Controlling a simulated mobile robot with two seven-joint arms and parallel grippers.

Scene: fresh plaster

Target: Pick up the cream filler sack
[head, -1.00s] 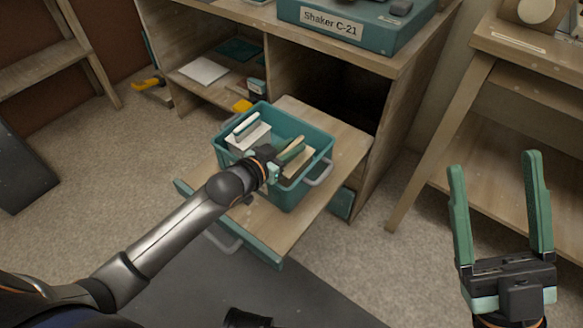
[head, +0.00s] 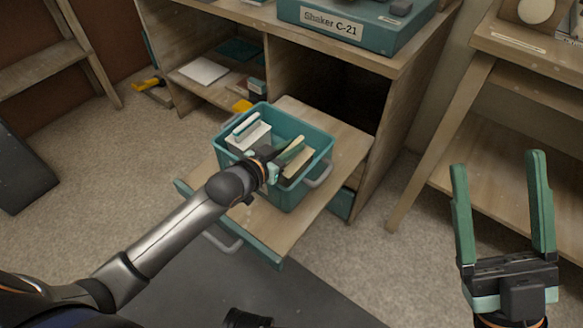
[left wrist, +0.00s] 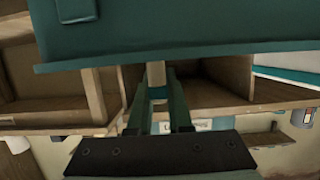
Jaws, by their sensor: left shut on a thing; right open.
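The cream filler sack (head: 297,166) is in the right part of a teal crate (head: 314,137), partly hidden by my left gripper. My left gripper (head: 292,150) reaches into the crate and is shut on the sack. In the left wrist view, a cream piece (left wrist: 156,74) shows between the two green fingers (left wrist: 157,98), beneath a wide teal surface. My right gripper (head: 498,160) is open and empty, at the right, away from the crate.
The crate stands on a pulled-out wooden drawer (head: 343,150) of a cabinet. A teal Shaker C-21 case (head: 350,30) is on top. A wooden bench (head: 490,140) stands at the right.

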